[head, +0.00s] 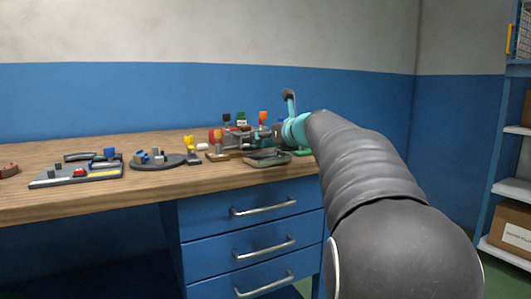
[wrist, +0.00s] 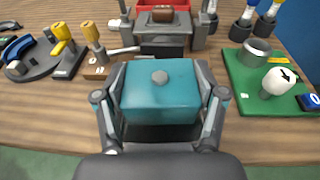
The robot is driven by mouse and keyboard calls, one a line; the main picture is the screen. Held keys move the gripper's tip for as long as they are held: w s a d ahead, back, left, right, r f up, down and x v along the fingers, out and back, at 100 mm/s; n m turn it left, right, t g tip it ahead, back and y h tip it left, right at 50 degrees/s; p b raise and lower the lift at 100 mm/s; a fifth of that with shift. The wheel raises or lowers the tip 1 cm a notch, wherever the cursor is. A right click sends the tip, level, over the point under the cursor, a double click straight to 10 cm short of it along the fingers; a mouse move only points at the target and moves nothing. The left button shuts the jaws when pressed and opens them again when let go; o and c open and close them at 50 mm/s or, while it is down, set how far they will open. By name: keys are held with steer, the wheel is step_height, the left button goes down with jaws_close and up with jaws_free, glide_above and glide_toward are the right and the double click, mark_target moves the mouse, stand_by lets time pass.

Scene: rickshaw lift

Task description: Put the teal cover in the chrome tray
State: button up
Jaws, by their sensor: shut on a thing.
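The teal cover (wrist: 160,92) is a block-like piece with a round grey knob on top. My gripper (wrist: 160,100) is shut on it, one finger at each side, in the wrist view. In the head view my gripper (head: 270,134) is small and dark, over the right part of the bench, and I cannot make out the cover there. The chrome tray (head: 267,160) lies near the bench's front edge, just below my gripper in the picture. In the wrist view a dark shape shows under the cover; I cannot tell if it is the tray.
A green board (wrist: 250,105) with a metal ring and a white knob lies to the right. Yellow-handled tools (wrist: 62,32) and a dark round base (head: 158,161) are to the left. Blue drawers (head: 255,235) are below.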

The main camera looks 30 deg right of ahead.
steer(key=shift+f+b, duration=0.95)
steer(key=shift+f, duration=1.05)
steer(key=shift+f, duration=0.2)
steer(key=o, duration=1.2)
steer(key=shift+c, duration=0.2)
